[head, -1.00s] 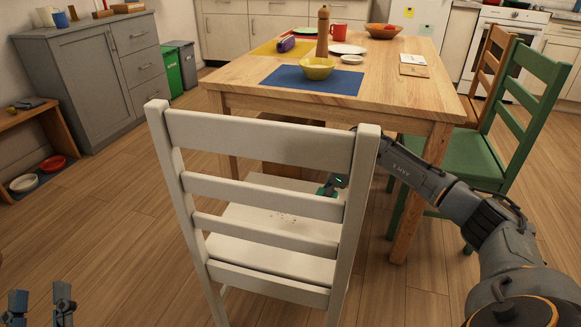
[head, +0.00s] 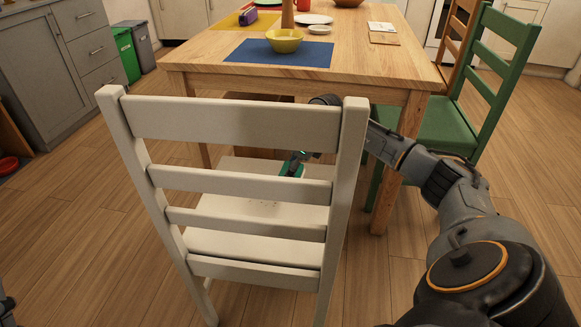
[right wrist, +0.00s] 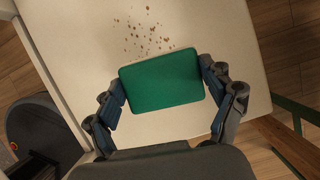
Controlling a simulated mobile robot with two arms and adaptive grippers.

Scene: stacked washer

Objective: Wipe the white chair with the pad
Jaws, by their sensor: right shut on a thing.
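The white chair (head: 235,120) stands with its slatted back toward me, and its seat shows between the slats. It also fills much of the right wrist view as a pale seat (right wrist: 70,50). Brown crumbs (right wrist: 145,38) lie on the seat just beyond the pad. My right gripper (right wrist: 162,88) is shut on the green pad (right wrist: 160,92), fingers on both sides of it, over the seat. I cannot tell whether the pad touches the seat. In the head view, the pad (head: 291,169) is partly hidden behind the slats. Only a sliver of my left gripper (head: 5,306) shows at the left edge.
The wooden table (head: 360,80) stands just beyond the chair, with a yellow bowl (head: 284,41) on a blue mat (head: 310,56). A green chair (head: 455,125) is to the right. Grey drawers (head: 75,45) stand at the left. The floor left of the chair is clear.

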